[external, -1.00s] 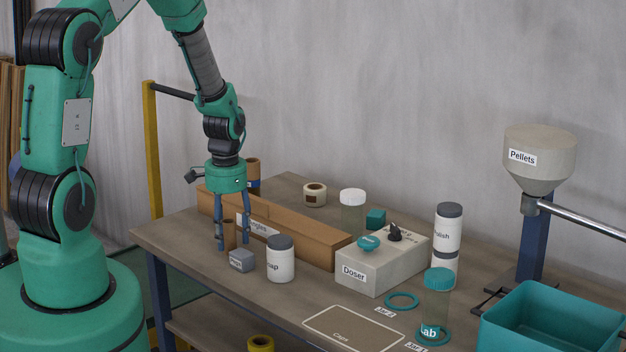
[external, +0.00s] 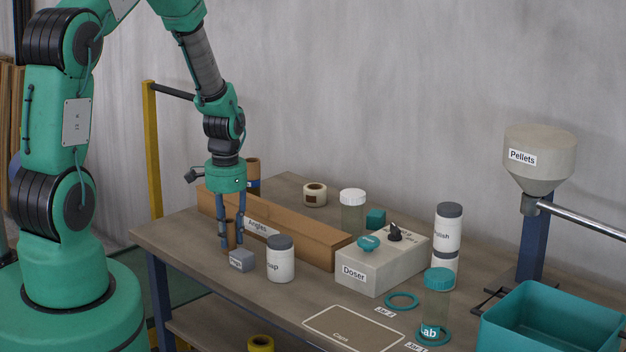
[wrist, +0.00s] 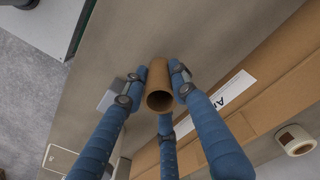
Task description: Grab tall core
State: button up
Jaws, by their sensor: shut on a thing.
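A brown cardboard core (external: 231,236) stands upright on the table near its left end, in front of the long cardboard box. In the wrist view, the core (wrist: 158,76) shows its round open end towards the camera. My gripper (wrist: 158,92) has blue fingers closed around the core, with pads against both sides. In the external view, my gripper (external: 232,246) reaches down to table level, and its fingers partly hide the core. A second brown tube (external: 253,172) stands behind my gripper and is partly hidden by it.
A small grey block (external: 243,260) sits close in front of the fingers. A white jar (external: 280,262) stands to its right. The long cardboard box (external: 300,236) lies just behind. The doser (external: 385,268) and a teal bin (external: 550,325) are farther right.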

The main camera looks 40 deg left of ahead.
aim_at(228, 221)
jog(key=shift+r, duration=0.15)
jog(key=shift+r, duration=0.6)
notch_tip(228, 221, up, 2)
jog(key=shift+r+p, duration=0.15)
jog(key=shift+p, duration=0.5)
jog(key=s+d+p, duration=0.1)
jog(key=s+d, duration=0.1)
jog(key=s, duration=0.5)
jog(key=s+d+r+p, duration=0.1)
jog(key=s+d, duration=0.2)
jog(key=s, duration=0.5)
jog(key=shift+s, duration=0.15)
jog(key=shift+a+r, duration=0.1)
jog(key=shift+a, duration=0.05)
